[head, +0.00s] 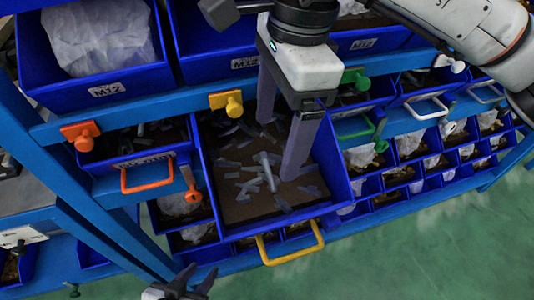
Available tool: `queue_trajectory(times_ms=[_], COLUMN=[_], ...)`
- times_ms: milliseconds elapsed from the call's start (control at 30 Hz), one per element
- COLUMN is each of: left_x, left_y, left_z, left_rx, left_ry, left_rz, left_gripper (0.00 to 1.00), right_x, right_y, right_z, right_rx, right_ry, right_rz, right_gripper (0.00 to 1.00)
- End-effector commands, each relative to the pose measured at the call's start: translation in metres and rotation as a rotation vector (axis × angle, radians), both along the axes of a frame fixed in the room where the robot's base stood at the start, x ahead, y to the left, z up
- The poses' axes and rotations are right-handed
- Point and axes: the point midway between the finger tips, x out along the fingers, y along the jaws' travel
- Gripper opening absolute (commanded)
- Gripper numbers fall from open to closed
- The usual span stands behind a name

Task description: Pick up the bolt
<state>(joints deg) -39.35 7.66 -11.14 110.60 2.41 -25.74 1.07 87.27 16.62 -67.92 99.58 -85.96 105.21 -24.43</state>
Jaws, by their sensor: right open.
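A grey bolt (268,171) lies among several similar grey bolts in the pulled-out blue drawer (338,172) with a yellow handle. It looks larger and lighter than the rest. My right gripper (279,148) reaches down from the top over this drawer. Its two long fingers are wide apart with nothing between them. The fingertips are near the bolt, one to its right and one farther back; I cannot tell their height above it. My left gripper (199,270) is at the bottom edge, away from the drawer, its fingertips apart and empty.
A blue rack holds many bins. The yellow handle (292,243) is at the drawer's front. An orange handle (147,180) and orange knob (81,135) are to the left, a yellow knob (227,102) behind. A bin with a white bag (100,40) is above. Green floor is clear at right.

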Motion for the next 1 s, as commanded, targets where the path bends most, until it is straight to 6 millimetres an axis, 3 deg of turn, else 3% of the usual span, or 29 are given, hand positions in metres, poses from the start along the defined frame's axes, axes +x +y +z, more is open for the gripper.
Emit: queue_trajectory(times_ms=[167, 533, 833, 1000], left_x=[-0.009, -0.005, 0.002, 0.001], left_y=[0.001, 0.001, 0.004, 0.004], left_z=[-0.006, 0.005, 0.007, 0.006], left_rx=[0.002, -0.002, 0.002, 0.002], left_ry=[0.021, 0.010, -0.003, -0.001], left_rz=[0.000, 0.004, 0.007, 0.006], left_gripper=[0.37, 0.37, 0.37, 0.37], right_x=[-0.001, 0.000, 0.000, 0.000], right_y=[0.002, 0.008, 0.009, 0.009], right_z=[-0.017, -0.062, -0.069, -0.069], right_rx=[0.001, 0.001, 0.002, 0.001], right_ry=[0.000, 0.001, -0.002, -0.001], right_rz=[0.000, 0.000, 0.000, 0.000], right_gripper=[0.81, 0.81, 0.81, 0.54])
